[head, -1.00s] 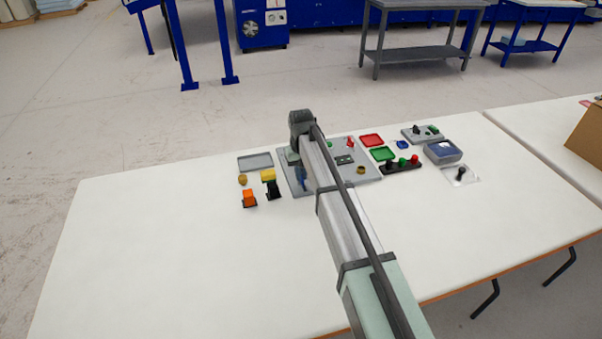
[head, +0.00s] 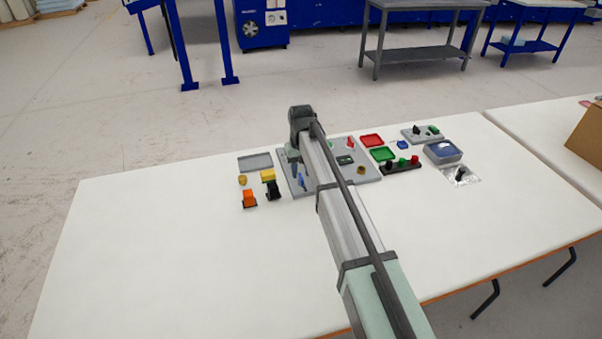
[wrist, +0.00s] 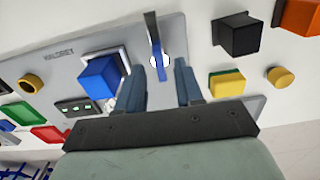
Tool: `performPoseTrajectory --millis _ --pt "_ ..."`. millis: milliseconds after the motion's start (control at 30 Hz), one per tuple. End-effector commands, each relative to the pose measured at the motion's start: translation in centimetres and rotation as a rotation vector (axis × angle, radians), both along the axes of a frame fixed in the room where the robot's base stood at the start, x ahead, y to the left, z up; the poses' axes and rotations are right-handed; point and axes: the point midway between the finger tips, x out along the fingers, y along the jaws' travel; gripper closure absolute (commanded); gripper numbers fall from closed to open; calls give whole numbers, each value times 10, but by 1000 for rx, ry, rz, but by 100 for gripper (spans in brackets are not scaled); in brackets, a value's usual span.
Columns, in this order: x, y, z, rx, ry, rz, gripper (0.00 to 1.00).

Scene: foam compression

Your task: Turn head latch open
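A grey panel (wrist: 60,75) lies on the table, and it also shows in the head view (head: 366,173), partly behind my arm. On it, a narrow blue lever (wrist: 154,32) stands on a pale base; I take it for the head latch. In the head view a small blue part (head: 302,181) near the panel's front left looks like this lever. My gripper (wrist: 160,68) is open, its two fingers apart on either side of the lever's lower end in the picture. Contact cannot be told. The gripper (head: 295,167) is small in the head view.
A blue square knob (wrist: 98,80) is close beside the left finger in the wrist view. A black block (wrist: 237,38), a yellow-green block (wrist: 227,84) and an orange block (head: 249,198) stand off the panel. The table's left side (head: 140,240) is clear.

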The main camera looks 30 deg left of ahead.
Motion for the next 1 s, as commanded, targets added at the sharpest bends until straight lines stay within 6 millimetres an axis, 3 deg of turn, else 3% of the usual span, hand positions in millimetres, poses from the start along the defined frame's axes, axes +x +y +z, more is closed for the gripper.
performPoseTrajectory --millis 500,733,1000 --pt "1 1 96 2 -2 0 64" --pt "0 0 118 1 -1 -1 64" --pt "0 0 124 0 0 -1 64"
